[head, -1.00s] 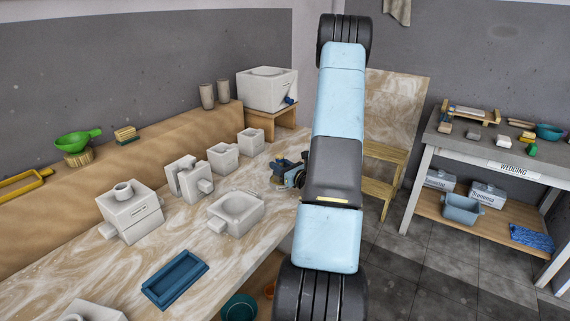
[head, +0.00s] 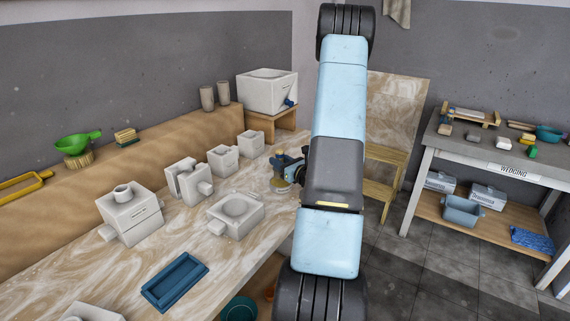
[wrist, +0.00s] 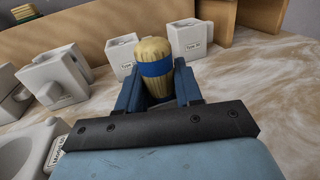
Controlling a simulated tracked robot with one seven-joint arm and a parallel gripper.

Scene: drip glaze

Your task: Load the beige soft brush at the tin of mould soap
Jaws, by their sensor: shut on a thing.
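The beige brush (wrist: 155,68) stands roughly upright between my gripper's blue fingers in the wrist view. In the head view my gripper (head: 284,170) is over the right edge of the marbled bench, partly hidden by my arm. A small tan, round-bottomed thing (head: 279,186) shows just below the gripper; I cannot tell whether it is the tin of mould soap. No clearly labelled soap tin shows.
White plaster moulds stand on the bench (head: 205,262), including a hollow one (head: 236,213) left of my gripper. A blue tray (head: 174,281) lies in front. A white tank (head: 267,88) stands on a wooden stand behind. A wedging table (head: 480,155) is at right.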

